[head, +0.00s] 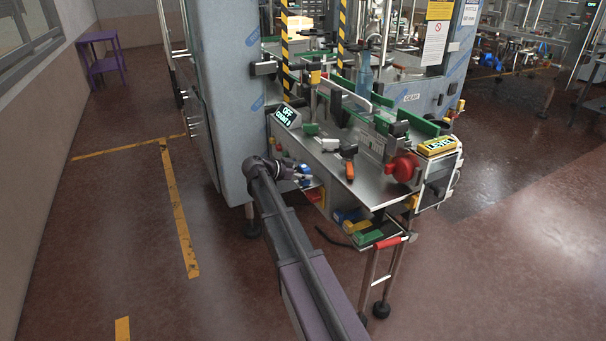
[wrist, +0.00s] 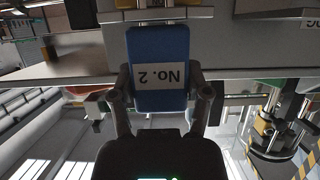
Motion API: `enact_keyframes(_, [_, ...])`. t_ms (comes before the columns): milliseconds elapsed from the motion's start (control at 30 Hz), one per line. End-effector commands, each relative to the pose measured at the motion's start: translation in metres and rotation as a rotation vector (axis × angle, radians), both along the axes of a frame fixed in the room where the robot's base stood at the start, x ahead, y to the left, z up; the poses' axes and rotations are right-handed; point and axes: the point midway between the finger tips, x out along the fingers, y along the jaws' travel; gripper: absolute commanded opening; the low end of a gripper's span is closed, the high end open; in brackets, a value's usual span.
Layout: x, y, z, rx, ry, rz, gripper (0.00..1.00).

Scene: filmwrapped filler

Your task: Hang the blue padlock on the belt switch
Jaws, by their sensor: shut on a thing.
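A blue padlock (wrist: 158,65) with a white label reading "No. 2" fills the middle of the wrist view, where the label appears upside down. My gripper (wrist: 163,95) is shut on its body, one finger on each side. In the head view my gripper (head: 300,174) is at the near left side of the machine, below the display, with a small patch of blue at it. The padlock's shackle is not clear in either view. I cannot tell which part is the belt switch; a red round knob (head: 403,168) shows at the machine's right end.
An "OFF" display (head: 287,116) stands above my gripper on the machine's edge. An orange-handled tool (head: 349,169) lies on the metal top (head: 335,158). A yellow box (head: 437,146) sits at the right. A tray of coloured pieces (head: 362,233) is below.

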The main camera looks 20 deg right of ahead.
Motion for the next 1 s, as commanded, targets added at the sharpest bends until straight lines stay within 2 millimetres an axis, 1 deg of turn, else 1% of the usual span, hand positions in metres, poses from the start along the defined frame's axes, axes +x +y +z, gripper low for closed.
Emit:
enact_keyframes(900, [-0.0005, 0.0004, -0.0049, 0.003, 0.000, -0.001, 0.05])
enact_keyframes(933, [-0.0005, 0.0004, -0.0049, 0.003, 0.000, -0.001, 0.68])
enact_keyframes(967, [-0.0005, 0.0004, -0.0049, 0.003, 0.000, -0.001, 0.77])
enact_keyframes(1000, [-0.0005, 0.0005, -0.0049, 0.003, 0.000, -0.001, 0.89])
